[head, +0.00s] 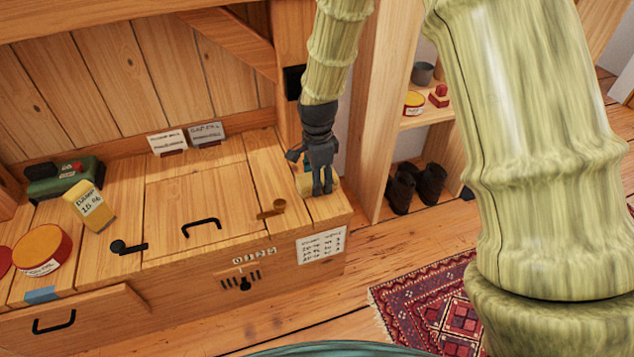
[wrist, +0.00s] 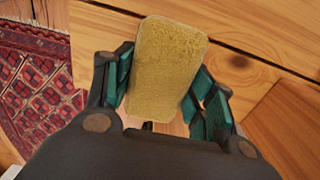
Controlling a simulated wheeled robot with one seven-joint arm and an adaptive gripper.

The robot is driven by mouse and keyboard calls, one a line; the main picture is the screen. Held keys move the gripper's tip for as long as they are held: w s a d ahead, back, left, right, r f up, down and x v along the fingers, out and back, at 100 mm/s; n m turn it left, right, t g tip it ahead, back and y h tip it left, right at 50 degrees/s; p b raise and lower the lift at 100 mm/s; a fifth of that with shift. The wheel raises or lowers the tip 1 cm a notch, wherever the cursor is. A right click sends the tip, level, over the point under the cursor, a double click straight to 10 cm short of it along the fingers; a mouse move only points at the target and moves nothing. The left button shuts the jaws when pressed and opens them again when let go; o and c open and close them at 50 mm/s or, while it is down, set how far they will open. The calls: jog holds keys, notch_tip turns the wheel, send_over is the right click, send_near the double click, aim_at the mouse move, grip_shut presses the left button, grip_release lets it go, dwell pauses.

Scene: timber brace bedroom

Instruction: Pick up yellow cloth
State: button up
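The yellow cloth (wrist: 167,68) looks like a thick, rounded rectangular pad in the wrist view. It lies on the wooden bench top, between the two green-padded fingers of my gripper (wrist: 163,78). The fingers are spread, one along each side of the cloth, with narrow gaps; contact is hard to judge. In the head view my gripper (head: 322,190) points down at the right front corner of the bench. Only small yellow parts of the cloth (head: 304,184) show there; my fingers hide most of it.
The wooden bench (head: 180,215) holds a yellow box (head: 90,206), a green object (head: 64,181), a round red-and-yellow tin (head: 42,250), black handles and two white cards. A shelf with boots (head: 415,187) stands to the right. A red patterned rug (head: 430,305) lies on the floor.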

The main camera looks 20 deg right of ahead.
jog(key=shift+c, duration=0.8)
jog(key=shift+r+p, duration=0.4)
jog(key=shift+r, duration=0.15)
notch_tip(320, 180, up, 3)
jog(key=shift+f+p, duration=0.15)
jog(key=shift+p, duration=0.9)
jog(key=s+a+p, duration=0.2)
jog(key=s, duration=0.5)
jog(key=s+a+r+p, duration=0.1)
jog(key=s+p, duration=0.2)
jog(key=s, duration=0.5)
jog(key=shift+s+a+p, duration=0.3)
jog(key=shift+a, duration=0.05)
jog(key=shift+r, duration=0.1)
jog(key=o, duration=0.6)
jog(key=shift+c, duration=0.2)
jog(key=shift+w, duration=0.1)
jog(key=c, duration=0.3)
